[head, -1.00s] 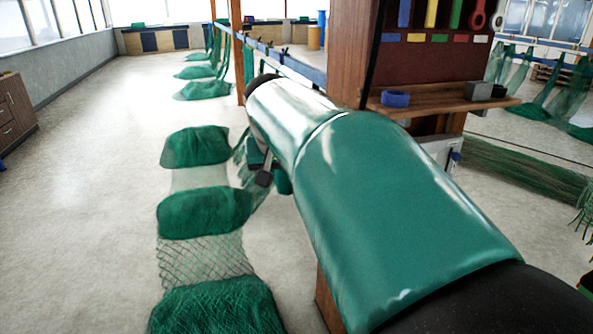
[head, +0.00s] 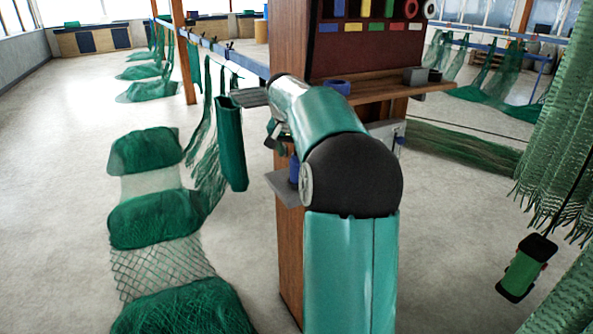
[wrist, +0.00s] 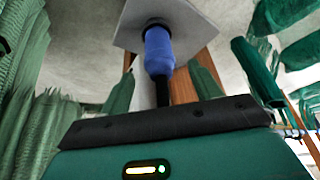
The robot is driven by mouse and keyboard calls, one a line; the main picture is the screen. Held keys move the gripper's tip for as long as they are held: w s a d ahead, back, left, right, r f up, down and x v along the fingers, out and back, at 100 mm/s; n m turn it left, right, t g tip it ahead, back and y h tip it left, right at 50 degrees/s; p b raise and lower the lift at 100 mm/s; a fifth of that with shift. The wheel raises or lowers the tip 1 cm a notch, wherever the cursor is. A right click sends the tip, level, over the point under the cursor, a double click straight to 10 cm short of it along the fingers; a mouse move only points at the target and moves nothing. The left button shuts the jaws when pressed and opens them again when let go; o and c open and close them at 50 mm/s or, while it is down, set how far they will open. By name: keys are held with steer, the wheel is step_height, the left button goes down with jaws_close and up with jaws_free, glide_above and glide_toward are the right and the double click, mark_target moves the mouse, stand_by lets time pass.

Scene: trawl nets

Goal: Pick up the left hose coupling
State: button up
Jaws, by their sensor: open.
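A blue upright cylinder (head: 294,168), which looks like the hose coupling, stands on a small grey shelf (head: 287,190) on the left side of the wooden post. My arm partly hides both in the head view. In the wrist view the blue coupling (wrist: 158,50) is above the middle, against the light grey shelf plate (wrist: 190,25), with a dark narrow part at its lower end. My gripper (head: 272,134) is open, above and slightly left of the coupling in the head view, and apart from it. The fingertips are not clear in either view. I see no second coupling.
A dark green hanging piece (head: 230,143) and netting (head: 205,150) are just left.

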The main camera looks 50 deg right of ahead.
steer(key=x, duration=0.7)
steer(key=shift+d+f, duration=0.1)
steer(key=c, duration=1.4)
